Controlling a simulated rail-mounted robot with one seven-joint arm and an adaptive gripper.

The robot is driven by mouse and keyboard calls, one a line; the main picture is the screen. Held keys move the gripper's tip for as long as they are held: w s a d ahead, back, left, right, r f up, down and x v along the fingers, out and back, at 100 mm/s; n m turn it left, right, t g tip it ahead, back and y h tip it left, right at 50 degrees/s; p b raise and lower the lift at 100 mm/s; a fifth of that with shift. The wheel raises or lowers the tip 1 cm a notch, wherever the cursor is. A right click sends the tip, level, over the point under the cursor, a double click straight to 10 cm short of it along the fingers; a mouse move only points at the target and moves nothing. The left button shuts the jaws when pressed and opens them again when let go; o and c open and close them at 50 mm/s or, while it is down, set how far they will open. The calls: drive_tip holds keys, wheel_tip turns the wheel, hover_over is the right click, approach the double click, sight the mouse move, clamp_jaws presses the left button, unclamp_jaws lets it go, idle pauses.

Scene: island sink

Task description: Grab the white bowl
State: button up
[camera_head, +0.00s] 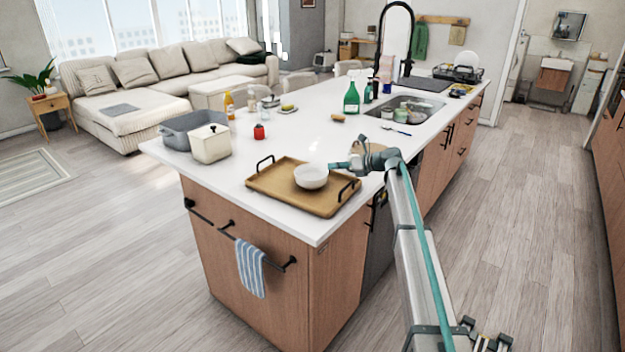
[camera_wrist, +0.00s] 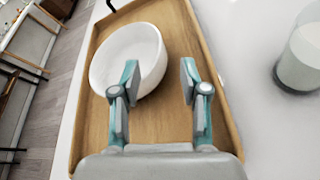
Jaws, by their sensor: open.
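In the wrist view the bowl (camera_wrist: 125,50) lies at the upper left of the gripper, on the tray (camera_wrist: 190,30). My gripper (camera_head: 338,166) is just right of the bowl, at about rim height. In the wrist view my gripper (camera_wrist: 160,85) is open, with bare tray between its fingers. The left finger overlaps the bowl's right side; I cannot tell whether it touches. Nothing is held.
A white lidded canister (camera_head: 210,145) and a grey bin (camera_head: 185,130) stand left behind the tray. A small red jar (camera_head: 259,132) is farther back. In the wrist view a whitish round container (camera_wrist: 301,58) is cut off at the right.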

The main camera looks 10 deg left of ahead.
sight(321, 166)
drive_tip(key=shift+x, duration=1.1)
drive_tip(key=shift+p+x, duration=0.95)
drive_tip(key=shift+x, duration=1.7)
clamp_jaws()
